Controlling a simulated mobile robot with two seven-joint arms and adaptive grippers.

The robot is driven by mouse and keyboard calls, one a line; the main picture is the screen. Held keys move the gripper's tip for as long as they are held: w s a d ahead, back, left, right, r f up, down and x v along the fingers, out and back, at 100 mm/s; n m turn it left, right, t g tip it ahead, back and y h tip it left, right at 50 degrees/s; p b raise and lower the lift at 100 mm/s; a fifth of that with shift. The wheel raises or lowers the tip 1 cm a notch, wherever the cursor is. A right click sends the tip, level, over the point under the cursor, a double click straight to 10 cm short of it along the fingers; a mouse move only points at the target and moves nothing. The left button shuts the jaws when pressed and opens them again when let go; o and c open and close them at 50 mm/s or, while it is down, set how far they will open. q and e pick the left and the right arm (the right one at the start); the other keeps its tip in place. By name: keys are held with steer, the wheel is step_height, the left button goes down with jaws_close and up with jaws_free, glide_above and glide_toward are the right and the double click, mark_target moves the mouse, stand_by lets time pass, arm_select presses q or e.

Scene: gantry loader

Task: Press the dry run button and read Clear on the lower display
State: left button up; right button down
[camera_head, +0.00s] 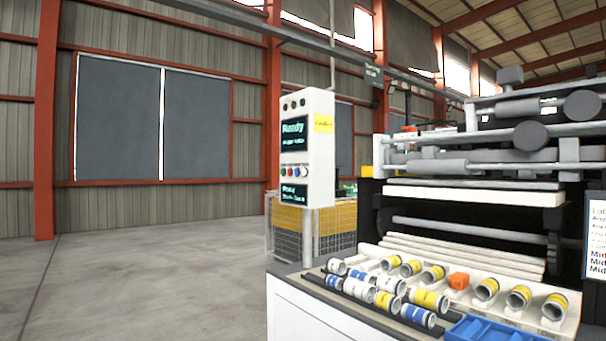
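A white control panel (322,165) stands on a post left of the machine, facing partly left. Its upper display (293,134) reads "Ready" with a smaller line below that I cannot read. Under it is a row of small buttons (295,171), with green, red and blue ones among them. Their labels are too small to read, so I cannot tell which is the dry run button. The lower display (294,194) has dark green glass and pale text too small to read surely; I cannot make out "Clear". Neither of my grippers is in view.
A wire cage (335,217) stands behind the panel. A screen (597,240) shows at right. The floor at left is clear.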

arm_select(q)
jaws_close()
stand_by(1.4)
